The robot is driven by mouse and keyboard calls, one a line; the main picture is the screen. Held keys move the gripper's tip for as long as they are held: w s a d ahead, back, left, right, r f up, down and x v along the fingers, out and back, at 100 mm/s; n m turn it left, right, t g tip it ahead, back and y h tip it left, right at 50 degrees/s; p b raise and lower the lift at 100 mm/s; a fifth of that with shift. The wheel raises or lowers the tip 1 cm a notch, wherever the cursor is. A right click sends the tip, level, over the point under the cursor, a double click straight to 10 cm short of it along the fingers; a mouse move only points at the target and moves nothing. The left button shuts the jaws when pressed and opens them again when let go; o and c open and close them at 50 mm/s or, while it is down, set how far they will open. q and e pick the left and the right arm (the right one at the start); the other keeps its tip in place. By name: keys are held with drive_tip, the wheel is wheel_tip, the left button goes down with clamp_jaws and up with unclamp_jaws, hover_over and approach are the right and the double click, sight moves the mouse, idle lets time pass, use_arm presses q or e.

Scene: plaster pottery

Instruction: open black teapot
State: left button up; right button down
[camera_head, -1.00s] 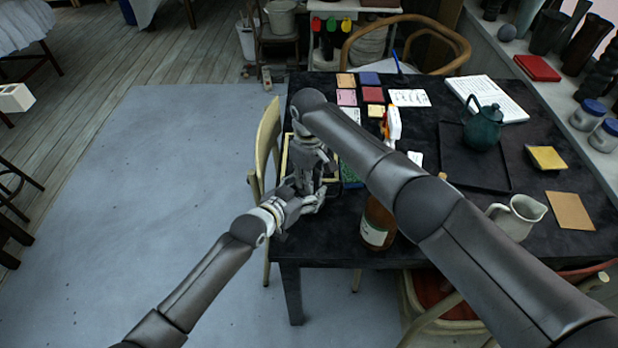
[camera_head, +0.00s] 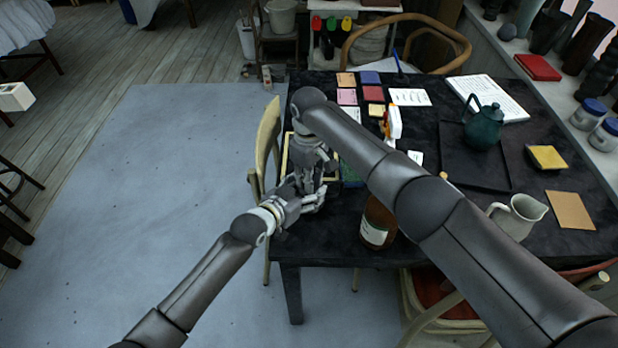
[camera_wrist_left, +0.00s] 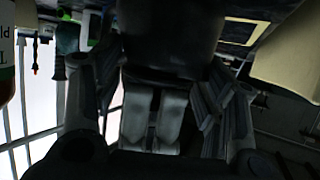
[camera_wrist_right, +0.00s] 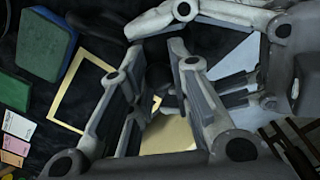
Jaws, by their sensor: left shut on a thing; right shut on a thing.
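My left gripper (camera_head: 314,199) and right gripper (camera_head: 312,172) meet close together at the table's left edge. Both are shut. In the left wrist view a large dark rounded shape (camera_wrist_left: 170,35) fills the top middle; I cannot tell for sure whether it is the black teapot. In the right wrist view a small dark thing (camera_wrist_right: 158,76) shows between my right fingers. My grippers and right arm hide whatever they hold in the head view. Another teapot, dark teal (camera_head: 483,127), stands upright with its lid on, apart from both grippers.
The teal teapot is on a black tray (camera_head: 470,172). A brown bottle (camera_head: 377,222) stands below my right arm and a cream pitcher (camera_head: 518,216) to its right. A yellow frame (camera_wrist_right: 75,95) lies beside my grippers. A wooden chair (camera_head: 268,135) is at the left edge.

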use_arm(q)
drive_tip(key=shift+f, duration=0.2)
use_arm(e)
drive_tip(key=shift+r, duration=1)
drive_tip(key=shift+r, duration=0.1)
drive_tip(key=shift+r, duration=1.95)
use_arm(q)
drive_tip(key=shift+a, duration=0.1)
drive_tip(key=o, duration=1.5)
drive_tip(key=shift+w, duration=0.1)
use_arm(e)
drive_tip(key=shift+w+f, duration=0.1)
use_arm(q)
drive_tip(key=shift+r, duration=0.1)
